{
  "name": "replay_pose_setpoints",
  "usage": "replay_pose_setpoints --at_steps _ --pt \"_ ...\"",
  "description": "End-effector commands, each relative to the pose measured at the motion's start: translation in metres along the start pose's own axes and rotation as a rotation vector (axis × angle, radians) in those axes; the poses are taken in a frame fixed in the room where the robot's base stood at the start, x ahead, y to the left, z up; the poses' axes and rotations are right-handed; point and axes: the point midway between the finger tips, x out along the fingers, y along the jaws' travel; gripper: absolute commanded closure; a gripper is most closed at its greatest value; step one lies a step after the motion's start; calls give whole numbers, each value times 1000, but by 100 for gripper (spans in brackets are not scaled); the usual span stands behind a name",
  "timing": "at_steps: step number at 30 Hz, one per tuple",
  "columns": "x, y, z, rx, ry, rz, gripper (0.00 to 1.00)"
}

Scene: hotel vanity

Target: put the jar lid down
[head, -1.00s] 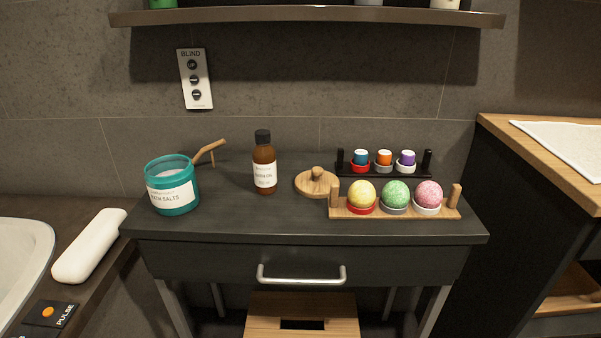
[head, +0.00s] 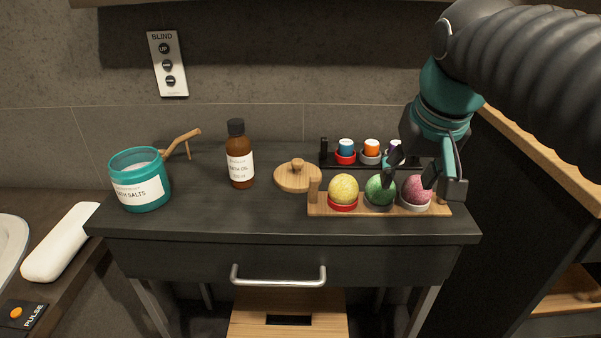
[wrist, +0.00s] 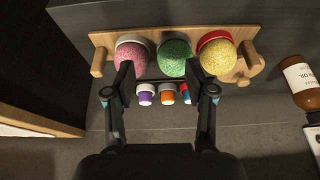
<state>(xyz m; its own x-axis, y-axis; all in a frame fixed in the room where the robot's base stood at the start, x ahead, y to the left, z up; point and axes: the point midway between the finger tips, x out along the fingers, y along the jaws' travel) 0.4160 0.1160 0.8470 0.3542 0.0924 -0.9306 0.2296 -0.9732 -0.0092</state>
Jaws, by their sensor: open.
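The round wooden jar lid (head: 292,179) with a knob lies on the dark vanity top, between the brown bath oil bottle (head: 239,155) and the bath bomb rack. The open teal bath salts jar (head: 143,188) stands at the left. My gripper (head: 408,172) is open and empty over the right part of the rack, to the right of the lid and apart from it. In the wrist view, its fingers (wrist: 159,80) are spread below the bath bombs in the picture, and the lid (wrist: 243,66) is partly hidden behind the yellow bomb and rack.
A wooden rack (head: 325,208) holds yellow, green and pink bath bombs. Behind it a black rack (head: 324,154) holds small capped containers. The front left of the vanity top is clear.

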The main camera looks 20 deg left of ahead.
Motion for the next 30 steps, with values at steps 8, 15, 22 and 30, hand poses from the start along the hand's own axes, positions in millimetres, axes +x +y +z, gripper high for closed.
replay_pose_setpoints --at_steps 8,15,22,30 --pt "-17 -100 -84 -132 -70 -43 45" --pt "-23 -152 -108 -186 -101 -54 45" --pt "-4 -161 -109 -194 -108 -54 45" --pt "44 -162 -104 -193 -107 -54 45"
